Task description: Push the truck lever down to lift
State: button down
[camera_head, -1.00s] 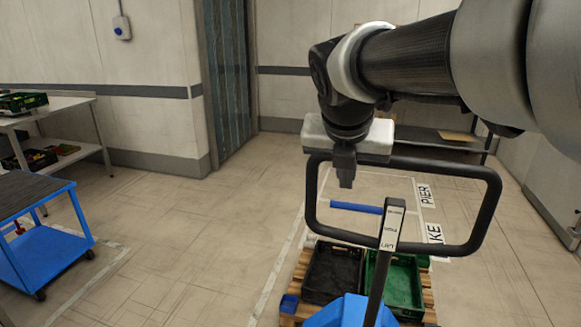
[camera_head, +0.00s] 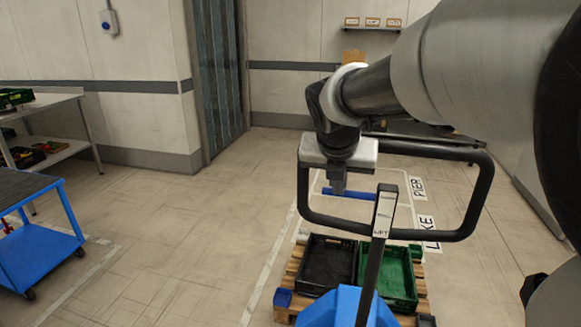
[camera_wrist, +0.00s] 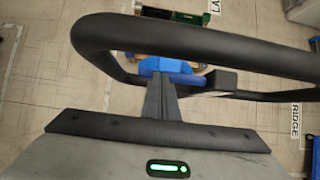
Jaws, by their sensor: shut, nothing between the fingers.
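In the wrist view, my shut fingers (camera_wrist: 162,85) show below the loop handle (camera_wrist: 195,40).
A black crate (camera_head: 328,264) and a green crate (camera_head: 390,275) sit on a wooden pallet (camera_head: 284,300) beyond the truck. A blue cart (camera_head: 45,255) and a white table (camera_head: 65,105) stand at the left. The floor between is clear.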

jog(key=f, duration=0.1)
jog(key=f+h+p, duration=0.2)
jog(key=shift+a+f+n+g, duration=0.35)
jog(key=shift+n+g, duration=0.05)
jog(key=shift+w+r+p, duration=0.1)
jog(key=shift+r+p, duration=0.75)
jog(key=shift+p, duration=0.2)
jog(key=shift+r, duration=0.1)
